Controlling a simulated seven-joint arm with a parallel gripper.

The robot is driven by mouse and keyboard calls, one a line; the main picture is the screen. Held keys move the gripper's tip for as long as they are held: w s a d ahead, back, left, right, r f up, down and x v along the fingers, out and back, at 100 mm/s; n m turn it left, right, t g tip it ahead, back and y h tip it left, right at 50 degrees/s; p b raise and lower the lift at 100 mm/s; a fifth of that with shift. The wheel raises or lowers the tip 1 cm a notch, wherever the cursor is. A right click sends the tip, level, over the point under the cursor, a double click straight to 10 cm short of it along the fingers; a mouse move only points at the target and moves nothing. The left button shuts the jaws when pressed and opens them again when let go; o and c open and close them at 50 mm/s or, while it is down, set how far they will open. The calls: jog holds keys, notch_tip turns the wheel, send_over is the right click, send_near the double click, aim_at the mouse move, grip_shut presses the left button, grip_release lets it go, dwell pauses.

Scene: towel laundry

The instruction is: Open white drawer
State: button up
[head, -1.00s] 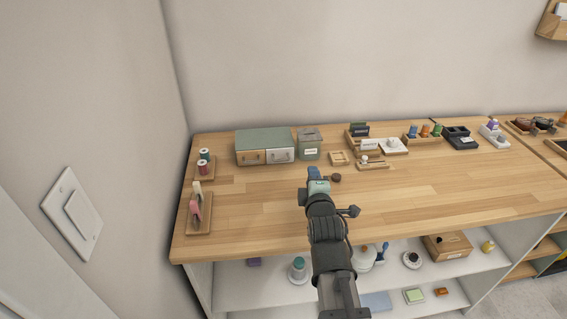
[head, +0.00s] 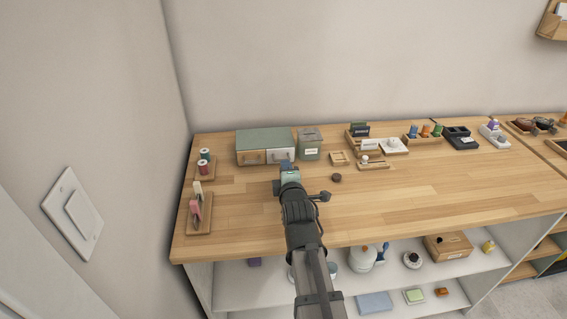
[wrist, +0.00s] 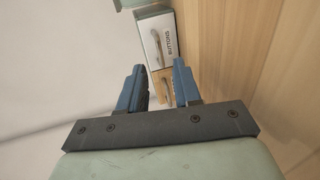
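A small green-topped cabinet (head: 265,139) stands at the back left of the table, with two drawers side by side. The left drawer (head: 250,158) has a wood front, and the right one, the white drawer (head: 273,157), has a metal handle. Both look closed. In the wrist view the white drawer (wrist: 153,50) shows the label "BUTTONS", with the wood drawer (wrist: 166,80) below it, between the fingertips. My gripper (head: 286,165) is in front of the white drawer and hides part of its lower front. In the wrist view my gripper (wrist: 160,80) is open, with nothing held.
A grey-green tin (head: 309,145) stands just right of the cabinet. Thread spools (head: 204,160) on a wood tray are at its left. A small dark round object (head: 337,178) lies to the right of my gripper. The front middle of the table is clear.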

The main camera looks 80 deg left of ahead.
aim_at(279, 149)
jog(key=x, duration=0.6)
jog(key=shift+a, duration=0.1)
jog(key=shift+c, duration=0.3)
grip_shut()
dwell(0.9)
